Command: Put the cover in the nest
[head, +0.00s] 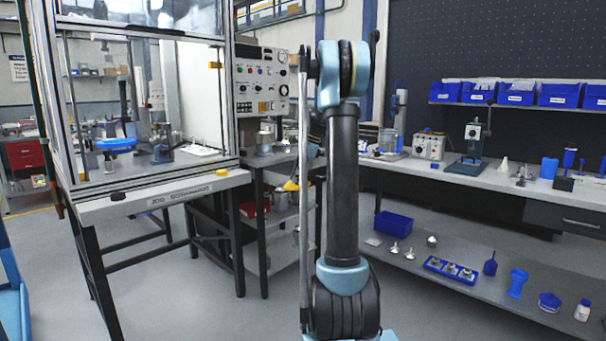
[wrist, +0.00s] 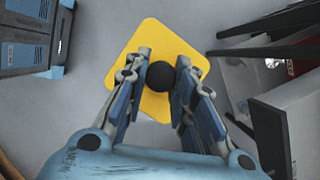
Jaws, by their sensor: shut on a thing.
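The cover is a yellow plate with rounded corners and a round black knob (wrist: 160,76). In the wrist view its bare yellow face (wrist: 155,35) shows beyond my gripper (wrist: 160,82). My gripper is shut on the knob, one finger on each side, and holds the cover above the grey floor. In the head view my gripper is hidden behind my arm. A small yellow patch (head: 291,186) shows just left of the arm; I cannot tell whether it is the cover. I cannot make out the nest in either view.
A framed machine enclosure (head: 150,195) stands at the left. A bench (head: 455,174) with tools runs along the right, over a low shelf (head: 420,262) of small parts. In the wrist view black frame legs (wrist: 268,50) are close right of the cover. Open floor lies between.

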